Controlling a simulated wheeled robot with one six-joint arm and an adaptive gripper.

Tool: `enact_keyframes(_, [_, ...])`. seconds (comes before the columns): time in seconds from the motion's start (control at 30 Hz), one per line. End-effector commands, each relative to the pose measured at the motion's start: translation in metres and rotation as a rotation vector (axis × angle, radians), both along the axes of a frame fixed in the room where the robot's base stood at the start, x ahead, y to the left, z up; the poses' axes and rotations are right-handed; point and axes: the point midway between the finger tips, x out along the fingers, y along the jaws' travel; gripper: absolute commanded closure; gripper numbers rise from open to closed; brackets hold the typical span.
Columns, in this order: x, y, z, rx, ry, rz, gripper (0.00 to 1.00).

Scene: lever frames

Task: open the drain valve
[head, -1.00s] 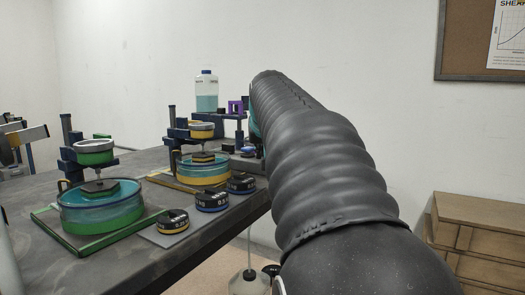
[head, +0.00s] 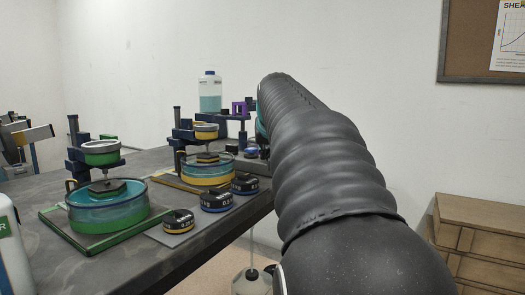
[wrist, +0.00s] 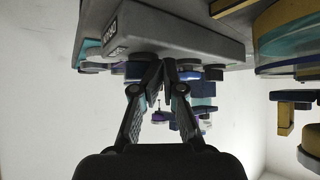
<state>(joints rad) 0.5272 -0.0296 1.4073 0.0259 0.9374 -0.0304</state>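A bath with a green base (head: 107,210) stands at the near left of the bench, and one with a yellow base (head: 207,170) stands behind it. A small brownish fitting (head: 70,186) shows at the green bath's left rim; I cannot tell whether it is a drain valve. In the head view my arm hides my gripper. In the wrist view my gripper (wrist: 161,62) has its fingertips close together, with nothing clearly held. A grey box with a label (wrist: 160,28) lies just beyond the tips. No drain valve shows clearly there.
Several dark round weights (head: 216,201) sit along the bench's front edge. A bottle of teal liquid (head: 210,92) stands at the back. A white container (head: 12,250) is at the near left. A wooden drawer unit (head: 480,240) stands at the right. A white jug (head: 250,282) is below the bench.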

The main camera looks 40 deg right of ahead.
Motion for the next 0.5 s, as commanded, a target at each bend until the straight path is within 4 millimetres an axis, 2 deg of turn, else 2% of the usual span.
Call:
enact_keyframes(0.03, [0.001,-0.007,0.004,-0.014,-0.012,-0.009,1.0])
enact_keyframes(0.17, [-0.002,-0.002,0.004,-0.013,-0.012,-0.008,1.0])
enact_keyframes(0.27, [-0.007,0.011,0.004,-0.015,-0.011,-0.005,1.0])
enact_keyframes(0.4, [-0.016,0.039,0.002,-0.01,-0.007,0.004,1.0])
enact_keyframes(0.5, [-0.025,0.054,0.019,-0.009,-0.007,0.005,1.0])
